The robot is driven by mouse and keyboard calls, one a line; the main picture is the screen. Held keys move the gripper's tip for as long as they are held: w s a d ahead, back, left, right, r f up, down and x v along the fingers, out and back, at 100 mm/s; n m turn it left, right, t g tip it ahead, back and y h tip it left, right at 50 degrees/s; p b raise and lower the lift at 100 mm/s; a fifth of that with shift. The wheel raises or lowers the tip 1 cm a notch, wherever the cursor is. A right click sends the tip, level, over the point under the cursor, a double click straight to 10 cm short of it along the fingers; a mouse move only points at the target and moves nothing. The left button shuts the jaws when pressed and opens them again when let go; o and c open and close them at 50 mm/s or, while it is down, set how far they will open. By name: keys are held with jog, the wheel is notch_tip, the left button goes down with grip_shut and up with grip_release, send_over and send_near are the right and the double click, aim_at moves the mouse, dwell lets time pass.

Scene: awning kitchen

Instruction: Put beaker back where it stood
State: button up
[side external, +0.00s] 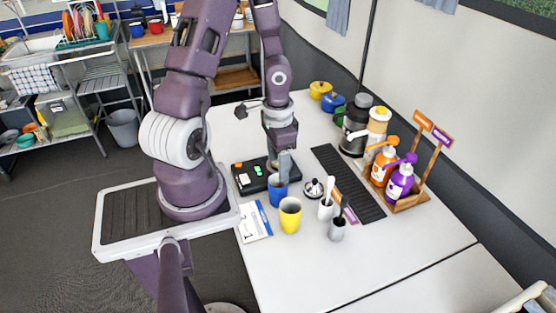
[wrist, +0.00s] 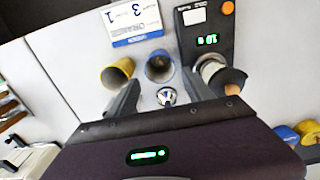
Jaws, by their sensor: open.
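A blue beaker (side external: 278,191) stands upright on the white table, and it also shows from above in the wrist view (wrist: 159,66). A yellow beaker (side external: 290,215) stands just in front of it, and left of it in the wrist view (wrist: 117,74). The frames do not show which of the two the task means. My gripper (side external: 285,168) points down over the blue beaker. In the wrist view the fingers of my gripper (wrist: 161,80) are apart, with the blue beaker's rim beyond and between their tips. I see nothing held.
A black scale (side external: 243,180) lies behind the blue beaker. A printed card (side external: 254,222) lies to the left. A small dish (side external: 313,189), a white cup (side external: 326,208) and a grey cup (side external: 337,231) stand close on the right. The table front (side external: 300,270) is clear.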

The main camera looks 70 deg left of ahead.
notch_tip(320, 180, up, 13)
jog(key=w+d+t+y, duration=0.2)
jog(key=y, duration=0.1)
jog(key=s+d+r+t+h, duration=0.3)
jog(key=s+d+r, duration=0.5)
jog(key=d+r, duration=0.4)
jog(key=shift+s+d+t, duration=0.2)
jog(key=shift+d+t, duration=0.1)
jog(key=shift+d, duration=0.3)
